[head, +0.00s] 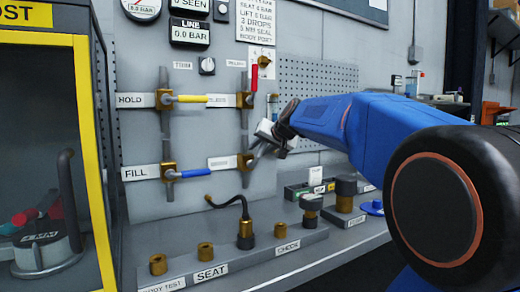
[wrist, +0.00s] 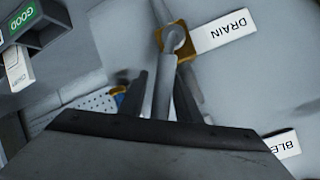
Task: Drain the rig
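The drain valve is a brass body (wrist: 174,37) beside the DRAIN label (wrist: 224,31) in the wrist view. It is the lower right valve (head: 244,161) in the head view. Its pale grey lever (wrist: 163,88) runs between the two dark fingers of my gripper (wrist: 162,92). Narrow gaps show on both sides of the lever, so the gripper looks open around it. In the head view my gripper (head: 262,148) is at this valve and hides part of its lever. The line display (head: 190,33) reads 0.0 BAR.
The hold valve's yellow lever (head: 192,98) and the fill valve's blue lever (head: 195,173) lie horizontal. The upper right valve's red lever (head: 254,78) stands upright. A bench block (head: 232,262) with brass fittings and a black hose stands below. A yellow-framed cabinet (head: 90,130) is at left.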

